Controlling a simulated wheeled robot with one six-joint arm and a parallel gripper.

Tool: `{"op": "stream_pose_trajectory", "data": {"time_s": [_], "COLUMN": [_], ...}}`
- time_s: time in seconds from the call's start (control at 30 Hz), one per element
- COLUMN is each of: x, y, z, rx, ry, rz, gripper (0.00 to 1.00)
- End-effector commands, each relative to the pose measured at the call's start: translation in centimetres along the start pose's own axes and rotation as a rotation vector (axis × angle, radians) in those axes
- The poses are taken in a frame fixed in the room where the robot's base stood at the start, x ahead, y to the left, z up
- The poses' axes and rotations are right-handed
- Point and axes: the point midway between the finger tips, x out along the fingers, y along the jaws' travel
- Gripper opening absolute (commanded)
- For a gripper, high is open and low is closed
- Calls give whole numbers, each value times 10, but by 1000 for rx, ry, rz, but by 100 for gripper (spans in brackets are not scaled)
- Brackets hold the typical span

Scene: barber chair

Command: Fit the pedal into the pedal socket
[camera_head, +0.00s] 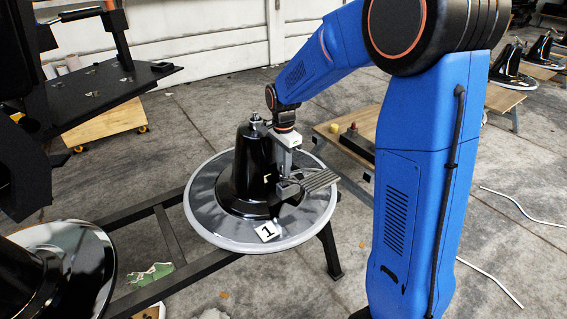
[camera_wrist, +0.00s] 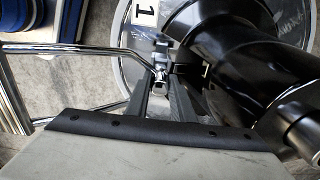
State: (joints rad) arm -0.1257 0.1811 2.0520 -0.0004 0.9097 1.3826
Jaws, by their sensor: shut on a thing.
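The pedal (camera_head: 321,180), a grey ribbed plate, sticks out to the right of the black column in the head view. In the wrist view its chrome bar (camera_wrist: 85,49) runs from the left to between my fingertips. My gripper (camera_head: 285,184) is shut on the pedal's inner end, beside the black column (camera_head: 250,165); in the wrist view my gripper (camera_wrist: 162,84) points toward the base. A dark socket block (camera_wrist: 187,69) on the column's side lies close to the bar's end. Whether the bar's end touches or enters it cannot be told.
The column stands on a round base (camera_head: 215,222) with a card marked 1 (camera_head: 267,231), on a dark metal stand (camera_head: 165,235). Another round base (camera_head: 85,255) is at lower left. A wooden table (camera_head: 345,140) stands behind my arm. Open floor shows in front.

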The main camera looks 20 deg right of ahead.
Motion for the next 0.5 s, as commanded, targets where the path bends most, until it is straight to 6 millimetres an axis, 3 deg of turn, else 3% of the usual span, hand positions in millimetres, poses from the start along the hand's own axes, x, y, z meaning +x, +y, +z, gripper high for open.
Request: {"op": "stream_pose_trajectory", "data": {"time_s": [0.5], "x": [23], "y": [0], "z": [0], "rx": [0], "ry": [0], "rz": [0], "gripper": [0]}}
